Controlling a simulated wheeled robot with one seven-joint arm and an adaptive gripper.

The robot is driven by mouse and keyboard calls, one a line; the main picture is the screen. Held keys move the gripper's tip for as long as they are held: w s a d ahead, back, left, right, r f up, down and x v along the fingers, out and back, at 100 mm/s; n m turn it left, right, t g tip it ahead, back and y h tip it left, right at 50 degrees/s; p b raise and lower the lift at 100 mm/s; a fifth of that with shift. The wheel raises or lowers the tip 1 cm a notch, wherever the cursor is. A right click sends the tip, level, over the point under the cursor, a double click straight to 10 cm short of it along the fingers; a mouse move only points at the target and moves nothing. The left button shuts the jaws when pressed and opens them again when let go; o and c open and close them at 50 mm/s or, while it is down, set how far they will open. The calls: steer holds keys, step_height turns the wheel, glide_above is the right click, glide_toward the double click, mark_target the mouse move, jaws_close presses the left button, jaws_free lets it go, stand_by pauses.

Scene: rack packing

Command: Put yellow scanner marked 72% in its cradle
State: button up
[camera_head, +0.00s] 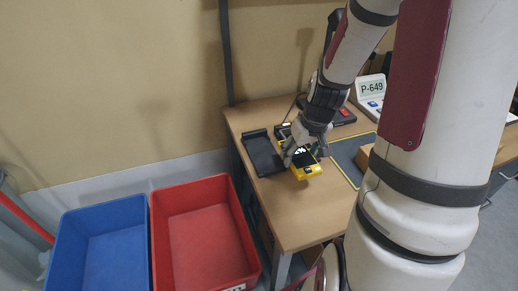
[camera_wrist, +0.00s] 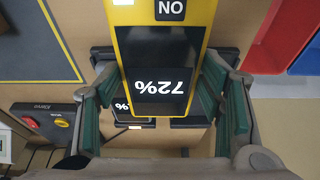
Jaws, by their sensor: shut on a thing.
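The yellow scanner (camera_wrist: 165,103) has a dark screen reading 72%, upside down in the wrist view, and a NO label above it. In the head view its yellow end (camera_head: 309,172) shows below my gripper (camera_head: 303,154). My gripper's green-padded fingers are shut on its two sides. A black cradle (camera_head: 263,153) lies on the table just left of the scanner in the head view. In the wrist view, black cradle parts (camera_wrist: 230,54) show behind the scanner, mostly hidden. Another screen with a % sign (camera_wrist: 124,106) is partly covered by the scanner; I cannot read its number.
The wooden table (camera_head: 290,222) has a dark yellow-edged mat (camera_head: 347,152) on the right. Blue (camera_head: 100,202) and red (camera_head: 203,183) bins stand left of the table.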

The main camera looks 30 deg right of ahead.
glide_above(263, 152)
steer(key=shift+s+a+f, duration=0.25)
steer(key=shift+s+f, duration=0.2)
steer(key=shift+f, duration=0.15)
steer(key=shift+s+f, duration=0.1)
steer(key=shift+f, duration=1.65)
steer(key=shift+f, duration=0.1)
steer(key=o, duration=1.4)
steer(key=shift+c, duration=0.2)
